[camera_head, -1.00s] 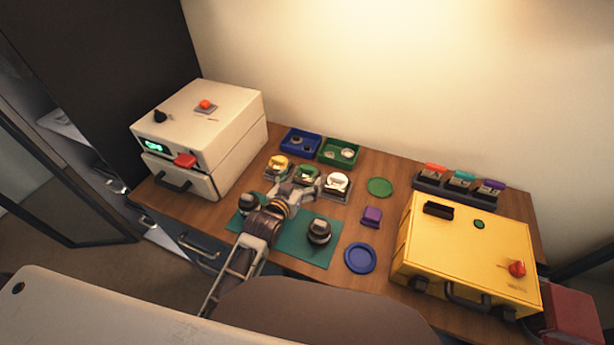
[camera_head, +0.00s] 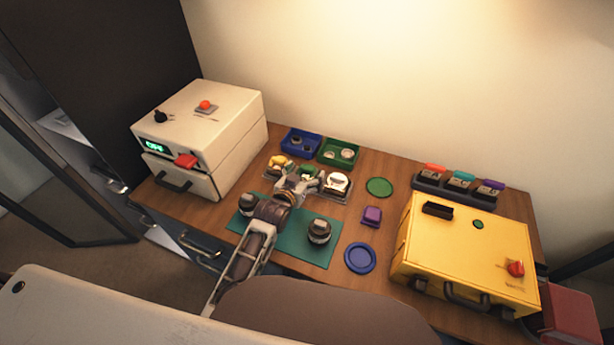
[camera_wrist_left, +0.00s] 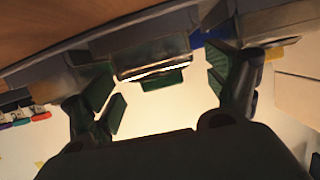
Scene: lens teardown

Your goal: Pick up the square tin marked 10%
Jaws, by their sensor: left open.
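Three square metal tins stand in a row behind the green mat, with yellow (camera_head: 279,161), green (camera_head: 308,171) and white (camera_head: 338,182) tops. No 10% mark is legible. My left gripper (camera_head: 299,178) is open at the middle, green-topped tin and partly hides it. In the left wrist view, a grey metal block with green on it (camera_wrist_left: 152,58) shows between the spread fingers (camera_wrist_left: 158,88); I cannot tell whether they touch it. My right gripper is not in view.
Blue (camera_head: 300,141) and green (camera_head: 339,152) trays with small parts sit behind the tins. Two dark round parts, at left (camera_head: 247,204) and right (camera_head: 319,231), stand on the green mat (camera_head: 290,246). A white box (camera_head: 205,130) and yellow box (camera_head: 465,250) flank the area.

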